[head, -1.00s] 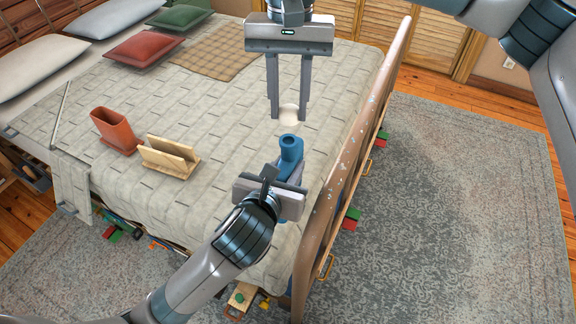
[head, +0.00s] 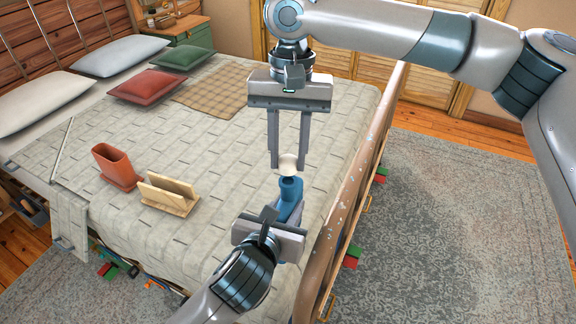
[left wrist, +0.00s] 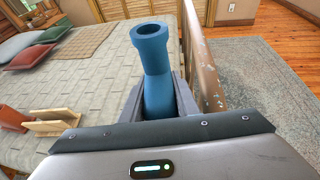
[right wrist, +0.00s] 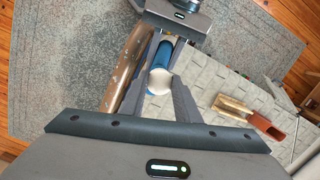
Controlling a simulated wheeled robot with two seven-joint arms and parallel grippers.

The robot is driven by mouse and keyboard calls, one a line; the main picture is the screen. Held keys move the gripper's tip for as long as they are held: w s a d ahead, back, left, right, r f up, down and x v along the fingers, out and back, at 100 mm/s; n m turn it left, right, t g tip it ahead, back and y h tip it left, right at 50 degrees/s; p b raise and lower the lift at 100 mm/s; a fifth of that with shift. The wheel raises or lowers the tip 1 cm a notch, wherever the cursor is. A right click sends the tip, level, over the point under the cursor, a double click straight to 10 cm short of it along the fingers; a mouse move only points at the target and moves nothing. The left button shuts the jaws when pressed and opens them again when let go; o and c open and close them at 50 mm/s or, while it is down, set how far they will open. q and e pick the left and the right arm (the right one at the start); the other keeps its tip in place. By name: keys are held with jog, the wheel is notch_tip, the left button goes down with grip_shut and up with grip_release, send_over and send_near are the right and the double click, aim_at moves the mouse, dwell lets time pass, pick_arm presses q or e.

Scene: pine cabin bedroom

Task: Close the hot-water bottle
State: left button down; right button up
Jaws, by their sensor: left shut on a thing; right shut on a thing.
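The blue hot-water bottle (head: 290,195) stands above the bed with its neck up. My left gripper (head: 279,220) is shut on it from below; its open-looking mouth shows in the left wrist view (left wrist: 151,32). My right gripper (head: 288,165) points down above the neck, shut on a cream round stopper (head: 288,162). In the head view the stopper is directly over the bottle's mouth, very close to it; I cannot tell whether they touch. In the right wrist view the stopper (right wrist: 159,81) sits between the fingertips and partly hides the blue bottle (right wrist: 162,54).
The bed's quilt (head: 230,140) lies around and behind the grippers. A wooden footboard (head: 345,205) runs close on the right. A terracotta holder (head: 116,166) and a wooden rack (head: 169,194) stand to the left. Cushions (head: 147,84) lie at the back.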

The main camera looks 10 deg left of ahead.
jog(key=shift+f, duration=0.1)
dwell(0.4)
jog(key=shift+f, duration=0.8)
jog(key=shift+f, duration=0.55)
dwell(0.5)
jog(key=m, duration=0.4)
jog(key=shift+m+y, duration=0.3)
jog(key=m, duration=0.4)
jog(key=shift+t, duration=0.3)
jog(key=m, duration=0.4)
jog(key=shift+a+y, duration=0.1)
jog(key=shift+y, duration=0.2)
jog(key=m, duration=0.2)
jog(key=shift+s+a+m+t, duration=0.2)
jog(key=shift+a+m+t, duration=0.05)
jog(key=shift+m+t, duration=0.05)
jog(key=shift+w+d+m, duration=0.1)
jog(key=shift+d+m, duration=0.1)
jog(key=shift+m, duration=0.8)
